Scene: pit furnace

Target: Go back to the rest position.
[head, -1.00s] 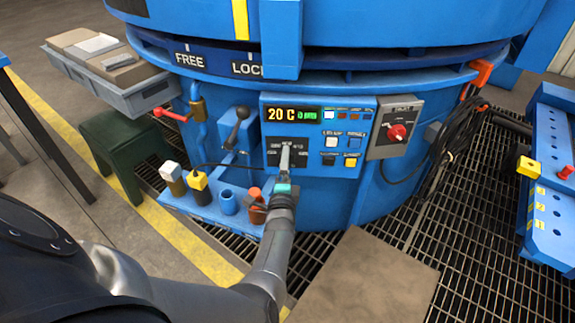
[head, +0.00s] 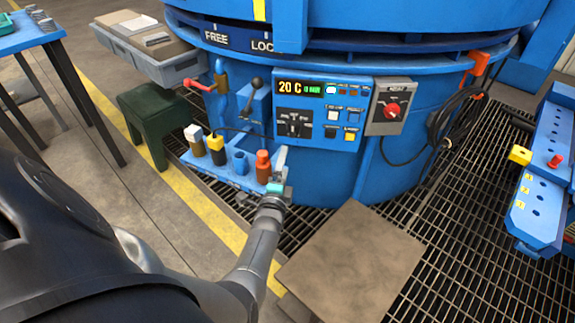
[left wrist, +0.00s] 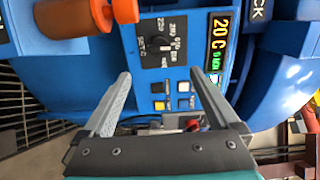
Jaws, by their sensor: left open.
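My left gripper (head: 279,172) is in front of the blue furnace (head: 330,170), just right of an orange-red bottle (head: 263,168) on the furnace's small shelf. In the left wrist view my left gripper (left wrist: 160,95) shows its two fingers spread apart with nothing between them. Beyond them is the control panel (left wrist: 175,60) with a black selector knob (left wrist: 160,44) and a display reading 20 C (left wrist: 219,40). My right gripper is not in view.
The shelf (head: 200,166) also holds a white-capped bottle, a yellow-capped one and a blue cup (head: 240,163). A green stool (head: 155,120) and a grey tray (head: 160,62) stand left. A blue bench (head: 545,170) is right. Grated floor with a brown plate (head: 352,262) lies in front.

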